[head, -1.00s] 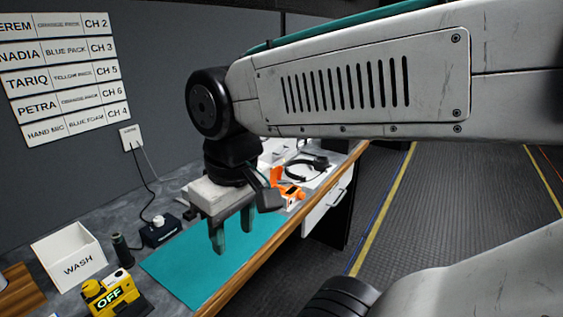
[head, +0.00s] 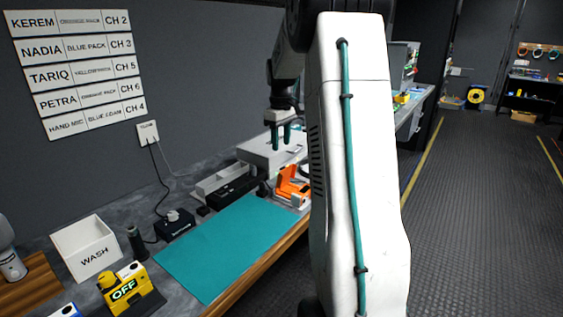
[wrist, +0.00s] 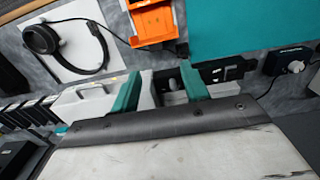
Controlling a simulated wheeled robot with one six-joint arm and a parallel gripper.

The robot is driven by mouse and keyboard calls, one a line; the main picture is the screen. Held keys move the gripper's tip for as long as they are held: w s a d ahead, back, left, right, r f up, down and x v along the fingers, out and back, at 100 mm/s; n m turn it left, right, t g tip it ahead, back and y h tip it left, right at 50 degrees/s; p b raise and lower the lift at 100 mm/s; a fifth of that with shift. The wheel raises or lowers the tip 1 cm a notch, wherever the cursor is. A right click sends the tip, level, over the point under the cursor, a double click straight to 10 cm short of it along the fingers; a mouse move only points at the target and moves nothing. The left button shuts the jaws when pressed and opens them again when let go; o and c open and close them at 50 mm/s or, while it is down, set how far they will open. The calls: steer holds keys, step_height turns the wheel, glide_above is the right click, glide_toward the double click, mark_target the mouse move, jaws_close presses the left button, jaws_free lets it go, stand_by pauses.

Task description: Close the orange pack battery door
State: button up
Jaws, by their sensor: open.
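The orange pack (head: 291,187) stands at the far right end of the teal mat, partly hidden behind my arm in the head view. In the wrist view an orange body (wrist: 152,22) shows at the top edge and is cut off by the frame. I cannot clearly tell its battery door or how far it stands open. My gripper (head: 282,141) has teal fingers spread apart with nothing between them. It hangs above the bench, higher than the orange pack and apart from it. The fingers also show in the wrist view (wrist: 160,78).
The teal mat (head: 225,245) is clear. A yellow pack marked OFF (head: 125,288) and a white WASH box (head: 85,250) stand at left. A grey-white case (head: 268,155) lies under my gripper. Headphones (wrist: 62,42) rest on a white sheet beside the orange body.

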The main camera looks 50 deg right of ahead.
steer(key=shift+d+f, duration=0.4)
glide_above(285, 175)
steer(key=w, duration=0.1)
step_height(285, 175, down, 7)
steer(key=shift+f, duration=0.15)
jaws_close()
